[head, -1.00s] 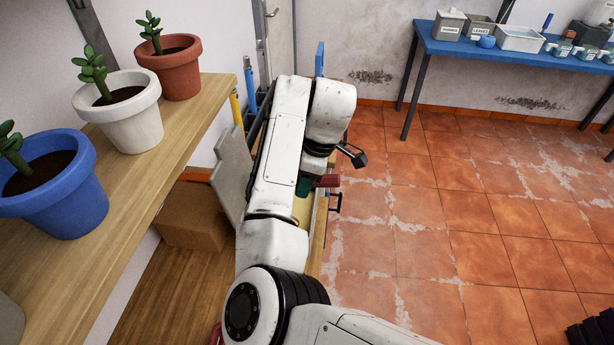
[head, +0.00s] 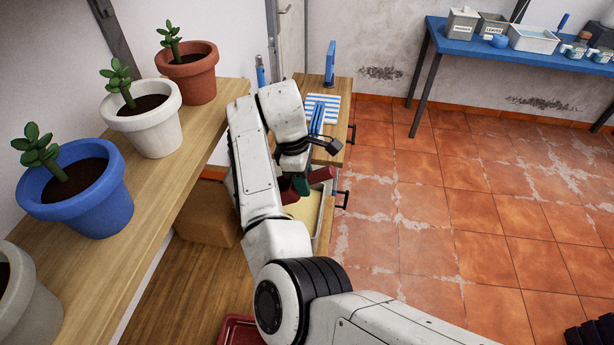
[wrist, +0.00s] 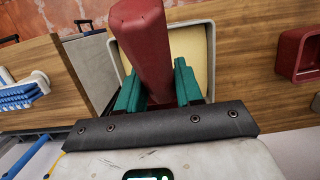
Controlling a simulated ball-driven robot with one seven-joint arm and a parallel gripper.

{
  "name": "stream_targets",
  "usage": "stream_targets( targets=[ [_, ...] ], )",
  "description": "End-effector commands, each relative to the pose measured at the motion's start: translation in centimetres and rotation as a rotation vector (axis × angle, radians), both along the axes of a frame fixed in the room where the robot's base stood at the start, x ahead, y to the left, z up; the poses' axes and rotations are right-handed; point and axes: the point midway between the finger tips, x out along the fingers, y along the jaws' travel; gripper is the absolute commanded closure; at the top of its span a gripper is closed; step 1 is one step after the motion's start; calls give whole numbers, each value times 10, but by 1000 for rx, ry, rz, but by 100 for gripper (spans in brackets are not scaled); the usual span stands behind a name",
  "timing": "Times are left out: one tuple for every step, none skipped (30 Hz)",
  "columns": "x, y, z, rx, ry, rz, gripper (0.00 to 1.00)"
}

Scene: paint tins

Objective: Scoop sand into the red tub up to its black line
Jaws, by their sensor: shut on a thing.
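My gripper (head: 301,183) has green fingers, and in the wrist view (wrist: 160,88) they are shut on a long dark red thing (wrist: 143,45), seemingly the scoop. In the head view the red thing (head: 321,174) sticks out on both sides of the fingers. It is over the pale tray of sand (wrist: 212,35); the tray also shows in the head view (head: 328,190), partly hidden by my arm. Whether the scoop holds or touches sand is hidden. The red tub (wrist: 300,50) stands on the wooden top, apart from the tray; its corner shows in the head view (head: 238,328). Its black line is not visible.
A shelf (head: 170,200) with several potted plants runs along the left. A striped blue-and-white cloth (head: 331,103) lies on the wood beyond the tray. A cardboard box (head: 205,213) is left of my arm.

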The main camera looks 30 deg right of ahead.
Motion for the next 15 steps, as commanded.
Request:
stream_targets(
  targets=[
    [0, -1, -4, 0, 0, -1, 100],
    [0, 0, -6, 0, 0, -1, 100],
    [0, -1, -8, 0, 0, -1, 100],
    [0, 0, -9, 0, 0, 0, 100],
    [0, -1, -10, 0, 0, 0, 100],
    [0, -1, -12, 0, 0, 0, 100],
    [0, 0, -14, 1, -1, 0, 100],
    [0, 0, -15, 1, -1, 0, 100],
    [0, 0, -17, 1, 0, 1, 100],
    [-1, 0, -18, 1, 0, 1, 100],
    [0, 0, -19, 1, 0, 1, 100],
    [0, 0, -21, 2, 0, 1, 100],
    [0, 0, -23, 2, 0, 1, 100],
    [0, 0, -24, 2, 0, 1, 100],
    [0, 0, -26, 2, -1, 1, 100]
  ],
)
